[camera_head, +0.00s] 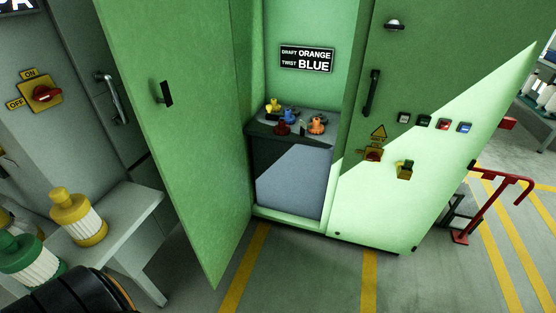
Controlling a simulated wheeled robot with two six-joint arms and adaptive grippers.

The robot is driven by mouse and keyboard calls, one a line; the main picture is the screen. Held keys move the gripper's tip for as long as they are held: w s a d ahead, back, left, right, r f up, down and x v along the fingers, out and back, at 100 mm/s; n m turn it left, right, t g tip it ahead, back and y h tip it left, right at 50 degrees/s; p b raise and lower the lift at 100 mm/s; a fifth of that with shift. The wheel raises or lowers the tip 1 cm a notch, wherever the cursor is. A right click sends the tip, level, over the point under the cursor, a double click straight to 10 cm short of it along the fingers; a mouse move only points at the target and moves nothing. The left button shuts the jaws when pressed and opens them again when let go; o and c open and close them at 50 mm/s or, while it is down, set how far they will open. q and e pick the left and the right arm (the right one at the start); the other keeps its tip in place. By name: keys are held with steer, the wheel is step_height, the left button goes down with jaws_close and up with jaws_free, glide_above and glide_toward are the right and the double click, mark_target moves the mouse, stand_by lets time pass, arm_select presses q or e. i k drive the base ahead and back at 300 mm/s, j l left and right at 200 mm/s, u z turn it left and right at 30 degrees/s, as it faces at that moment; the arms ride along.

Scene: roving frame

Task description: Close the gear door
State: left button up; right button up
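The green gear door (190,150) of the cabinet stands wide open, swung out to the left of the opening. A small black handle (163,94) is on the face of the door. Inside the open compartment, several colored gears (290,116) in yellow, blue, red and orange sit on a dark stand (290,170). A dark rounded part of my own arm shows at the bottom left. No fingertips of either gripper are visible.
A grey bench (128,222) with yellow (78,217) and green (31,257) bobbins stands left of the door. The right green panel (420,90) is closed and carries switches and buttons. A red rail (490,185) stands at right. The floor before the cabinet is clear.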

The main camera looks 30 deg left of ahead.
mark_target(196, 144)
steer(key=k+j, duration=0.15)
steer(key=j, duration=0.25)
steer(key=k+j, duration=0.1)
steer(key=j, duration=0.35)
steer(key=k+j+z, duration=0.1)
steer(key=j, duration=0.3)
steer(key=k+j, duration=0.2)
steer(key=j, duration=0.2)
steer(key=k+j, duration=0.15)
steer(key=j, duration=0.25)
